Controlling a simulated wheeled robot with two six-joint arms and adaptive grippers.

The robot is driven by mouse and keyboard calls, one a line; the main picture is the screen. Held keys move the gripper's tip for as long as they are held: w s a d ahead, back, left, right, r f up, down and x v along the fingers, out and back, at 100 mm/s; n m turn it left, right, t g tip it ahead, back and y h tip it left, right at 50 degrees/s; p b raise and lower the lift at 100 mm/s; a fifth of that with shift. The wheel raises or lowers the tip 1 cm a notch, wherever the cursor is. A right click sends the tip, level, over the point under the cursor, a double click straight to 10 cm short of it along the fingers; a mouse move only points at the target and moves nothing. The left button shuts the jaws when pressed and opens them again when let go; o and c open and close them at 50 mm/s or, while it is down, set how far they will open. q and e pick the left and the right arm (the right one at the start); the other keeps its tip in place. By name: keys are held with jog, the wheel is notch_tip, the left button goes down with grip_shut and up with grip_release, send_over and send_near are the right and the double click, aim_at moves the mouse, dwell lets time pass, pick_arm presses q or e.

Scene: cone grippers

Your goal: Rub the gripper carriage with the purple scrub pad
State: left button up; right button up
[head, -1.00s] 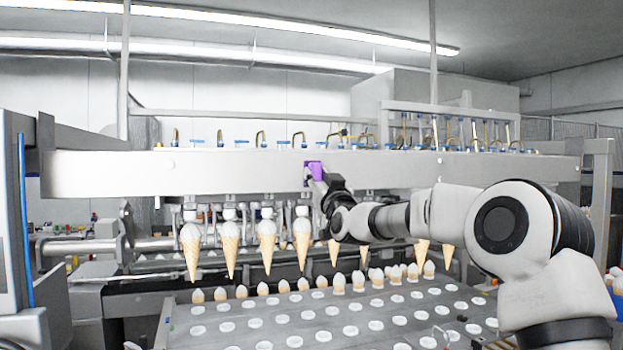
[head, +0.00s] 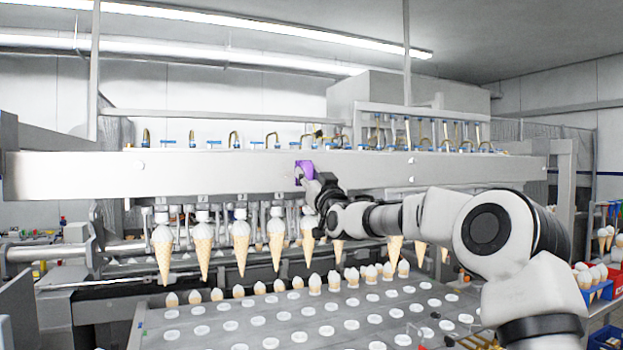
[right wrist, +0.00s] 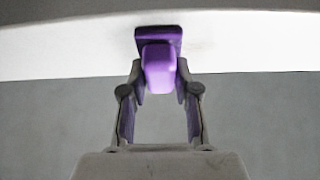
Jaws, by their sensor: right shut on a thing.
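The gripper carriage is the long pale horizontal beam (head: 230,172) across the middle of the head view; its pale face also fills the upper part of the right wrist view (right wrist: 60,50). The purple scrub pad (head: 304,172) is at the front face of the beam. In the right wrist view the pad (right wrist: 158,62) has a block-like grip between the fingertips and a wider plate against the pale face. My right gripper (head: 312,181) is shut on the pad's grip. From these views the pad appears to touch the beam. My left gripper is not in view.
Several ice cream cones (head: 203,250) hang in a row below the beam. A conveyor plate with round holes (head: 250,322) and more cone tops lies beneath them. Blue-tipped fittings and bent tubes (head: 234,140) stand along the beam's top. Blue and red crates (head: 597,290) with cones stand at the right.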

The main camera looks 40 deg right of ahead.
jog(key=shift+w+a+f+b, duration=0.1)
jog(key=shift+w+a+b, duration=0.15)
jog(key=shift+a, duration=0.75)
jog(key=shift+w+a+f+b, duration=0.1)
jog(key=shift+w+a+b, duration=0.15)
jog(key=shift+a, duration=0.7)
jog(key=shift+w+a+r, duration=0.1)
jog(key=shift+w+a, duration=0.05)
jog(key=shift+a, duration=0.5)
jog(key=shift+w+a, duration=0.15)
jog(key=shift+a, duration=0.45)
jog(key=shift+d, duration=0.1)
jog(key=shift+s+b, duration=0.2)
jog(key=shift+b, duration=0.2)
jog(key=s+b, duration=0.2)
jog(key=s+a+b, duration=0.1)
jog(key=s+b, duration=0.1)
jog(key=s, duration=0.1)
jog(key=shift+s+a, duration=0.15)
jog(key=shift+s, duration=0.1)
jog(key=shift+b, duration=0.3)
